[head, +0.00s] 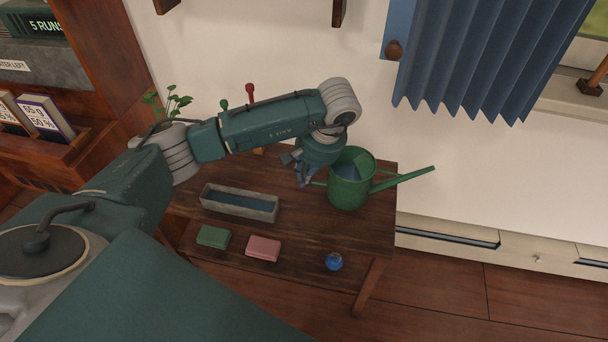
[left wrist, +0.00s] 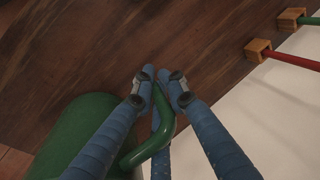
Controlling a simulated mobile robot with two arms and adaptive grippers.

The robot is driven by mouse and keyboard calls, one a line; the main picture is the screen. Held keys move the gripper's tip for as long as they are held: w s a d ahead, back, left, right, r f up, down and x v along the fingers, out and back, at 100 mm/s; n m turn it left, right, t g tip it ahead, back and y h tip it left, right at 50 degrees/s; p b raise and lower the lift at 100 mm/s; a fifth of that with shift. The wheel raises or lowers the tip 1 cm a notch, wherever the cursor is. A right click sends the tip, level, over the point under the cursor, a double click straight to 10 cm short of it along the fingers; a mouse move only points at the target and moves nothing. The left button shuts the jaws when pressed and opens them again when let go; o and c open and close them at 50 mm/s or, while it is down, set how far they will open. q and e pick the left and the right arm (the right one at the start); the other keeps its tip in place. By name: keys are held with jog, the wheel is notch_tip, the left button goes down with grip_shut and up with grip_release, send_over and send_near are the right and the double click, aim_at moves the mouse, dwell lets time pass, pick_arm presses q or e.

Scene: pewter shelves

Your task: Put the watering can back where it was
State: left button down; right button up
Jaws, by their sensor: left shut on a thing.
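The green watering can (head: 349,186) stands upright at the right back of the dark wooden table (head: 320,240), its spout pointing right. Its open top shows a bluish inside. My left gripper (head: 304,180) is at the can's left side, where the handle is. In the left wrist view, the blue fingers of my left gripper (left wrist: 158,80) are shut around the green handle (left wrist: 158,140), with the can's body (left wrist: 75,130) at the lower left. The wooden surface lies beyond the fingertips. My right gripper is in neither view.
A grey trough (head: 238,203) sits left of the can. A green block (head: 213,236), a pink block (head: 263,248) and a blue round item (head: 334,262) lie along the front edge. A potted plant (head: 168,105) is behind my arm. A blue curtain (head: 480,60) hangs at the right.

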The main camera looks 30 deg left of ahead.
pick_arm(q)
jog(key=c, duration=1.7)
grip_release()
jog(key=shift+d+r, duration=0.2)
jog(key=shift+r, duration=0.3)
jog(key=p+v, duration=0.2)
jog(key=v, duration=0.9)
jog(key=shift+s, duration=0.1)
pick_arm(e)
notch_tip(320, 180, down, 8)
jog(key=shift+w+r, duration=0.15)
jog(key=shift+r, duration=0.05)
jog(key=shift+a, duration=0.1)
